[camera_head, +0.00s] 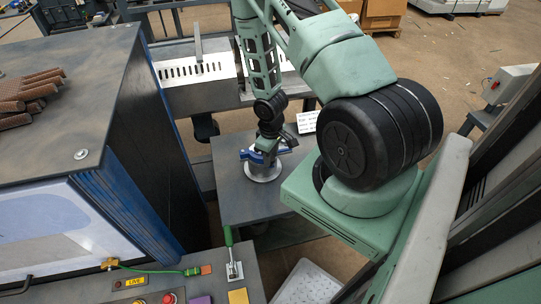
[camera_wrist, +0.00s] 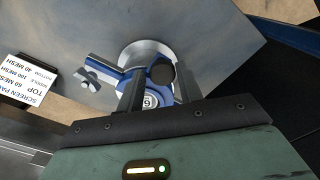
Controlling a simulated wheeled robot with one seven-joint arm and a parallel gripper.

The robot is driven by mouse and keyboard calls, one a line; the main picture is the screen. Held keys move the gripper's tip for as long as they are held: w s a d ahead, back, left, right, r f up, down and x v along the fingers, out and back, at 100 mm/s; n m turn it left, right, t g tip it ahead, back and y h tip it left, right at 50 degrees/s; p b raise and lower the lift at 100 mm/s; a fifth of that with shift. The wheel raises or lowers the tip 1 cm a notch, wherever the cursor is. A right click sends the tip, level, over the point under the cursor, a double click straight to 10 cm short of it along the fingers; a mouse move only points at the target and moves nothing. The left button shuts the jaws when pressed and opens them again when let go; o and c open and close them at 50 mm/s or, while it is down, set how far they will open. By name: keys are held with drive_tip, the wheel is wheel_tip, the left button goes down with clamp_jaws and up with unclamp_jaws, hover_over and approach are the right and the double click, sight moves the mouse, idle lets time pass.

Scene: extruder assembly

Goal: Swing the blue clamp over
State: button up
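The blue clamp (camera_head: 252,155) sits on a round metal flange (camera_head: 263,173) on the grey table. In the wrist view the clamp (camera_wrist: 102,66) shows a blue arm reaching left, with a silver wing-shaped piece at its end. The pale flange (camera_wrist: 143,48) lies behind it. My gripper (camera_head: 267,146) is down at the clamp. In the wrist view my gripper (camera_wrist: 161,82) has its two dark fingers apart, one on each side of the clamp's blue body. A silver disc and a dark round opening show between them. Whether the fingers touch the clamp is hard to see.
A small table (camera_head: 236,192) bears the flange. A white label sign (camera_wrist: 28,82) about screens stands left of the clamp in the wrist view. A large dark cabinet (camera_head: 150,130) rises at left. A control panel with a green-handled lever (camera_head: 233,258) is in front.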

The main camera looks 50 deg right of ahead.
drive_tip(key=shift+o, duration=0.9)
wheel_tip(320, 180, up, 17)
drive_tip(key=shift+r, duration=0.2)
idle(0.3)
drive_tip(key=a+r+n, duration=0.2)
drive_tip(key=a+r, duration=0.3)
drive_tip(key=a, duration=0.6)
drive_tip(key=a+r+n, duration=0.1)
drive_tip(key=a+r, duration=0.4)
drive_tip(key=a, duration=0.5)
drive_tip(key=s+a+r+n, duration=0.1)
drive_tip(key=s+a+r, duration=0.2)
drive_tip(key=s+a, duration=0.3)
drive_tip(key=s+a+r+n, duration=0.2)
drive_tip(key=s+a+r, duration=0.1)
drive_tip(key=s+a, duration=0.3)
drive_tip(key=shift+s+a+r+y, duration=0.3)
drive_tip(key=shift+a+r, duration=0.05)
drive_tip(key=shift+a, duration=0.25)
